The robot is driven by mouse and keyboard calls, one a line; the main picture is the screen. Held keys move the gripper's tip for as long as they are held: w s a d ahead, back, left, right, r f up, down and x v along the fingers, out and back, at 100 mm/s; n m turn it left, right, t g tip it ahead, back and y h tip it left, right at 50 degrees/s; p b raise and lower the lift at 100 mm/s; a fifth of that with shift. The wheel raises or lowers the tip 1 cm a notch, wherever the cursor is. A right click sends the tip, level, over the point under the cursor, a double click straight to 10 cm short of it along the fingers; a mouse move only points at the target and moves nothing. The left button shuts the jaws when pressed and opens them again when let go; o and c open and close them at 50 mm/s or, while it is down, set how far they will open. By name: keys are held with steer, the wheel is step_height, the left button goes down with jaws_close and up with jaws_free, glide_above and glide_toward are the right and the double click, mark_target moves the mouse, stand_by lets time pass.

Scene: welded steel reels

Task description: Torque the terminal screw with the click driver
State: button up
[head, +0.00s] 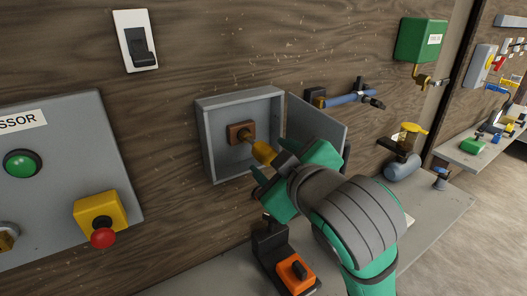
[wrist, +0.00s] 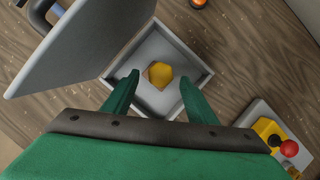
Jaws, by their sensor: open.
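The click driver (head: 262,152), with a yellow handle, sticks out from a brown terminal block (head: 233,130) inside an open grey wall box (head: 207,145). Its tip is at the block; the terminal screw is hidden or too small to make out. My gripper (head: 274,167) is open in front of the box, its green fingers near the handle's outer end. In the wrist view the yellow handle (wrist: 158,75) shows end-on between the two spread fingers, with a gap on each side.
The box's door (head: 318,128) stands open to the right, close to my gripper. A grey panel (head: 70,190) with a yellow and red stop button (head: 102,222) is at left. An orange switch device (head: 288,271) stands on the bench below. A blue-handled tool (head: 348,99) is on the wall.

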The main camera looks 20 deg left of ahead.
steer(key=shift+v, duration=1.9)
